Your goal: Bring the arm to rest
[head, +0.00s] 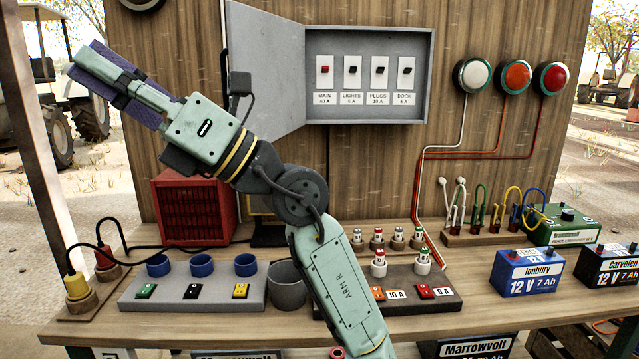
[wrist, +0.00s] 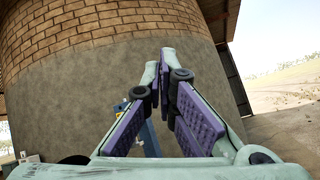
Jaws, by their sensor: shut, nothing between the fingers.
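My arm rises from the bottom middle of the head view and bends up to the left over the bench. My gripper (head: 92,62) is at the upper left, raised well above the bench and left of the open grey breaker box door. Its purple-padded fingers are shut and hold nothing. In the wrist view my gripper (wrist: 168,55) shows its fingertips together in front of a round brick and plaster wall. My arm hides part of the bench and the back board.
The wooden bench (head: 70,325) carries a red crate-like box (head: 193,208), a grey block with blue cups (head: 190,290), a grey cup (head: 287,287), a fuse block (head: 440,297) and batteries (head: 527,272). The grey breaker box (head: 366,112) hangs open. Air around my gripper looks clear.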

